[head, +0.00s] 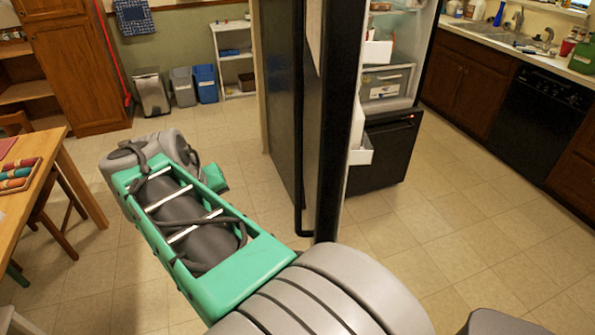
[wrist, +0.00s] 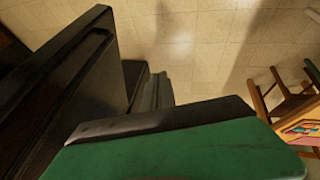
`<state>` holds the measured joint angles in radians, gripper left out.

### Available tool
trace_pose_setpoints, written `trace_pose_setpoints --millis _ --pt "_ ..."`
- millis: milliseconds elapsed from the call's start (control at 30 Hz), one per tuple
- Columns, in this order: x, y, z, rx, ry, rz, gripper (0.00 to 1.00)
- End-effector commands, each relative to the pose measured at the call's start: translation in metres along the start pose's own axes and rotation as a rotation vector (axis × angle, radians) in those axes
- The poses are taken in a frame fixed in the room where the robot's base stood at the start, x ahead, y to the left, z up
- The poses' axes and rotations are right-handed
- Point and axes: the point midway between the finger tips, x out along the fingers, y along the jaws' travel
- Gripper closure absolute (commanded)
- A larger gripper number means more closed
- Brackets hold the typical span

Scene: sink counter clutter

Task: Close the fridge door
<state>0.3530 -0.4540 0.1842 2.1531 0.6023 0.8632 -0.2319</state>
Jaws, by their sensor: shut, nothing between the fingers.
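The fridge door (head: 340,120) stands wide open in the middle of the head view, its dark edge toward me. White door bins (head: 360,135) show on its inner side, and a long dark handle (head: 301,150) runs down its outer side. The lit fridge interior (head: 388,82) shows to the right. My arm reaches out on the outer, left side of the door. My gripper (wrist: 150,92) is shut and empty in the wrist view, partly hidden behind my green hand. A dark panel (wrist: 55,95), apparently the door, stands close to its left; contact cannot be told.
A black lower drawer front (head: 385,152) is below the fridge interior. A wooden table (head: 62,165) and a chair (head: 48,205) stand at left, also showing in the wrist view. Bins (head: 183,86) stand by the back wall. Sink counter (head: 470,42) is at right; floor between is clear.

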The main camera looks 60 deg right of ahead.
Motion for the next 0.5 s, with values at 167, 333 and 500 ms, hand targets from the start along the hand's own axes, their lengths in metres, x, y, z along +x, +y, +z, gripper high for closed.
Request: trace_pose_setpoints --millis 167,333,500 --pt "-0.018 0.151 -0.006 0.340 -0.086 0.308 1.00" --pt "-0.018 0.186 0.007 0.421 -0.118 0.386 1.00" --pt "0.009 0.196 0.013 0.422 -0.118 0.386 1.00"
